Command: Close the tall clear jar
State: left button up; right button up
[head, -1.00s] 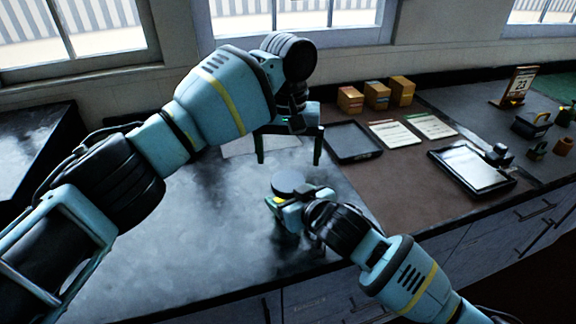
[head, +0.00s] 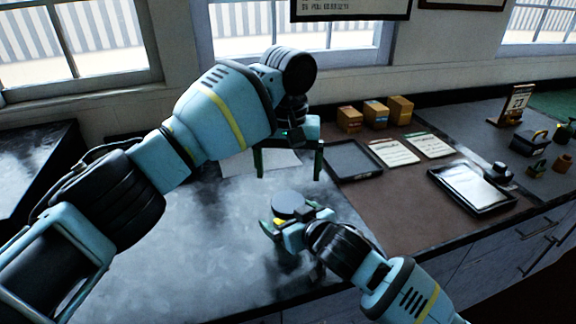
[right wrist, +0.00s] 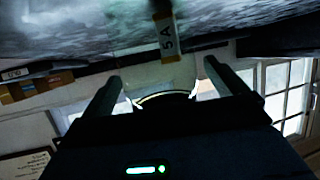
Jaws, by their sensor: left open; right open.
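A round dark disc (head: 290,204), which looks like the jar's lid, shows over the near part of the dark counter in the head view. The jar's clear body is hard to make out. In the right wrist view a tag marked 5A (right wrist: 167,38) hangs into view, and a dark round edge with a pale yellow rim (right wrist: 165,98) shows between the fingers. My right gripper (head: 295,220) is open beside the disc, its fingers on either side; contact cannot be told. My left gripper (head: 290,166) is open and empty, above and behind the disc, fingers pointing down.
A pale sheet (head: 262,162) lies behind the left gripper. The counter's left part (head: 190,240) is clear.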

jog(key=v, duration=0.6)
jog(key=shift+s+p, duration=0.1)
jog(key=shift+p, duration=0.25)
pick_arm(q)
notch_tip(320, 180, up, 2)
jog(key=shift+s+r, duration=0.1)
jog(key=shift+r, duration=0.05)
pick_arm(e)
jog(key=shift+v, duration=0.8)
